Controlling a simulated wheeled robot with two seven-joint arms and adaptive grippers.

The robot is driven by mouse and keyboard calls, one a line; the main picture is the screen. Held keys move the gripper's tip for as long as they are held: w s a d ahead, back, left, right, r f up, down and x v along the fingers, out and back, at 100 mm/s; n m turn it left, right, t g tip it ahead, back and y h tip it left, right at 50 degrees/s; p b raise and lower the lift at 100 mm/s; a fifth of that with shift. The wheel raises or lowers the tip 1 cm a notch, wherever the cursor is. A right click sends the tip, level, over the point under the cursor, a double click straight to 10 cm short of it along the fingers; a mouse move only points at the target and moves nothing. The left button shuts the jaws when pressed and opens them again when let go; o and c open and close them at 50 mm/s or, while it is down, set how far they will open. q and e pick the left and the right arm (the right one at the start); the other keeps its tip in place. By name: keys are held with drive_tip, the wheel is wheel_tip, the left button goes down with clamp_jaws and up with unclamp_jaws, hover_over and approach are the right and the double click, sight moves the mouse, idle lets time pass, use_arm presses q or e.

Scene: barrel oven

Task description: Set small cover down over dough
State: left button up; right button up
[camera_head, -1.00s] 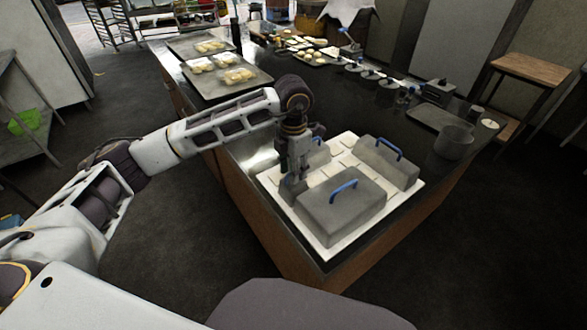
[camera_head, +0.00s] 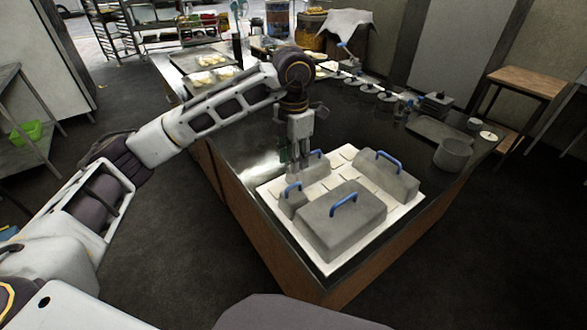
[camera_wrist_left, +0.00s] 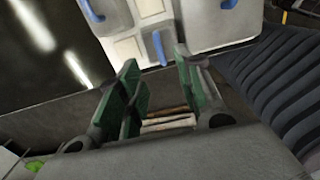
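A small grey cover (camera_head: 293,203) with a blue handle sits on the white board (camera_head: 330,268), at its left edge. Any dough under it is hidden. Another grey cover (camera_head: 316,172) sits just behind it, a large grey cover (camera_head: 345,222) in front and to its right, and a long grey cover (camera_head: 388,180) at the right. My left gripper (camera_head: 297,158) is above and behind the small cover, clear of it. In the left wrist view its green-padded fingers (camera_wrist_left: 160,88) are spread with nothing between them. My right gripper is not in view.
Flat pale squares (camera_head: 348,152) show on the board between covers. The dark counter (camera_head: 345,117) is clear behind the board. A grey pot (camera_head: 453,155) and a tray (camera_head: 432,128) stand at the right. Trays with dough pieces (camera_head: 210,60) lie at the far left.

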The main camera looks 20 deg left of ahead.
use_arm(q)
drive_tip(key=shift+r, duration=1.45)
